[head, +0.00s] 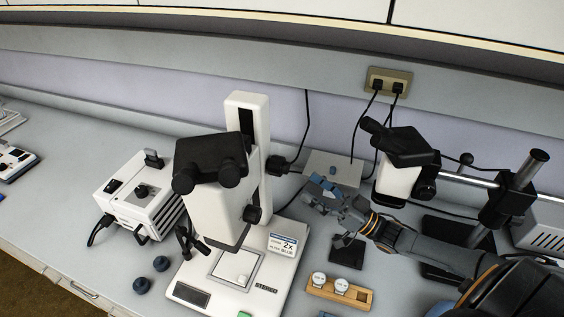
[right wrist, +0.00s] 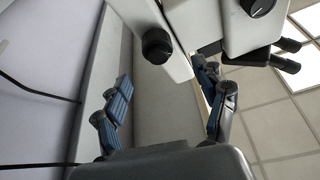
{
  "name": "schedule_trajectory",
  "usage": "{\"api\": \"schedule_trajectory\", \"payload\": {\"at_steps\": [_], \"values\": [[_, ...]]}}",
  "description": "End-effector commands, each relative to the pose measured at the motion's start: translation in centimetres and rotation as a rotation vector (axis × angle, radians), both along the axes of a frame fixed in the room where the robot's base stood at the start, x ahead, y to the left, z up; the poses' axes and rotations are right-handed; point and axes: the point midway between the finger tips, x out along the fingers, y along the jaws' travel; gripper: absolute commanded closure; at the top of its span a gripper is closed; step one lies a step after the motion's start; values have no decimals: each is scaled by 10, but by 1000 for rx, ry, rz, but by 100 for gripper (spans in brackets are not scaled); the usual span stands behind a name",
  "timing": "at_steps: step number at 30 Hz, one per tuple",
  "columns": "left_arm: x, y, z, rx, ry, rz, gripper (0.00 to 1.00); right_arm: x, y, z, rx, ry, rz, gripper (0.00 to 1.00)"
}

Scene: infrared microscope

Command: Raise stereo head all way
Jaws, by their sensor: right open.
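The stereo microscope stands in the middle of the head view, with a white base (head: 190,290) and an upright white column (head: 262,150). Its white stereo head (head: 215,212) with black eyepieces (head: 208,160) sits in front of the column. A black knob (head: 252,214) is on the head's right side. My right gripper (head: 318,192) is to the right of that knob, apart from it, open and empty. In the right wrist view, the blue-padded fingers (right wrist: 165,100) are spread wide, with a white body and a black knob (right wrist: 158,46) beyond them. My left gripper is not in view.
A second microscope (head: 400,165) on a boom stands behind my right arm. A white box (head: 142,195) is at left, with two dark knobs (head: 151,275) near it. A wooden holder (head: 340,291) lies at the front right. Cables hang from the wall outlet (head: 388,82).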

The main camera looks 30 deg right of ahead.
Motion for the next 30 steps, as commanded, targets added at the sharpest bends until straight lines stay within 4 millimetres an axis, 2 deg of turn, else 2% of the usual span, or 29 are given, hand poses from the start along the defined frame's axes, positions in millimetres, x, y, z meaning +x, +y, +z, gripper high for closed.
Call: {"api": "schedule_trajectory", "payload": {"at_steps": [1,3,12,18,26,27,30], "values": [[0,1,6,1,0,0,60,9,7,10,3,-6,1,29],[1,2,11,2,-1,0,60,21,15,16,4,-5,0,29],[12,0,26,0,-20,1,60,61,44,33,3,-2,0,29],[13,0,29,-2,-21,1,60,71,53,36,1,1,0,29],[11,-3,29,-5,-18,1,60,72,53,36,0,1,1,29],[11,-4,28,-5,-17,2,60,72,53,36,1,1,0,31],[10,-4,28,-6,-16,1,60,72,53,36,1,1,0,51]]}}
